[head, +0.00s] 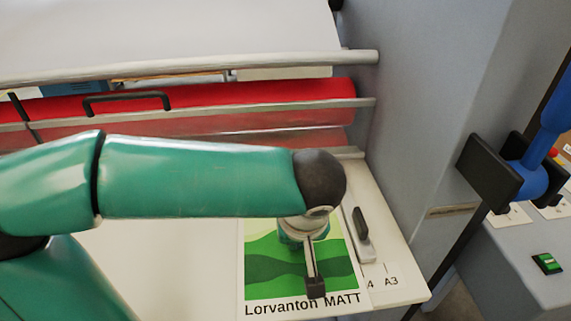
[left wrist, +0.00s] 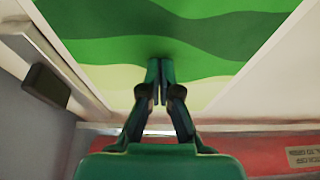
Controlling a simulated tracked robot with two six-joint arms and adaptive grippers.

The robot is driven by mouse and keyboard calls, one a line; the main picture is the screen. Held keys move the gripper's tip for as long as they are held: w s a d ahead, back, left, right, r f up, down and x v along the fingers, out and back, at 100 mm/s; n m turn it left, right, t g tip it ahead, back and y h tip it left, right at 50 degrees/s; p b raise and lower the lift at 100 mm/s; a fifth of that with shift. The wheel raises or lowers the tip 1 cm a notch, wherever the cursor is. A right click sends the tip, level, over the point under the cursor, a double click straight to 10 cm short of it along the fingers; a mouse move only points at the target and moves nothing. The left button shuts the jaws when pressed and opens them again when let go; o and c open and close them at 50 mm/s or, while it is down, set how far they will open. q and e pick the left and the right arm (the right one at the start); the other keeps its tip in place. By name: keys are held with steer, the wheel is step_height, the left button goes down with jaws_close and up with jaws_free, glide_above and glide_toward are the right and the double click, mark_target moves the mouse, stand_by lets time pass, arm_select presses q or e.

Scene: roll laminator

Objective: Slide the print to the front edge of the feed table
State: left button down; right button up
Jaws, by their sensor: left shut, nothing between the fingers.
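The print (head: 257,285) is a sheet with a green wavy picture, a white border and the words "Lorvanton MATT". It lies on the pale feed table (head: 160,265), its lettered edge close to the table's front edge. The print also shows in the left wrist view (left wrist: 215,35). My left gripper (head: 315,289) points down over the print near its lettered edge, shut and empty. In the left wrist view its fingertips (left wrist: 160,66) are together over the green; whether they touch the sheet I cannot tell. My left arm hides the print's far part. My right gripper is not in view.
A side guide with a black knob (head: 361,222) stands right of the print. Size marks including "A3" (head: 391,281) are beside it. Red rollers (head: 230,110) and metal bars lie behind. A grey housing (head: 425,120) and a blue handle-like part (head: 545,140) are at right.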

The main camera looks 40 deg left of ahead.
mark_target(300, 272)
arm_select(q)
steer(key=shift+s+d+f, duration=0.15)
steer(key=shift+s+d, duration=1)
steer(key=shift+d, duration=0.25)
steer(key=shift+s+d, duration=0.65)
steer(key=shift+d, duration=0.1)
steer(key=shift+w+r+p, duration=0.1)
steer(key=shift+r+p, duration=0.4)
steer(key=shift+r, duration=0.65)
steer(key=shift+r+p, duration=1.95)
steer(key=shift+r, duration=0.6)
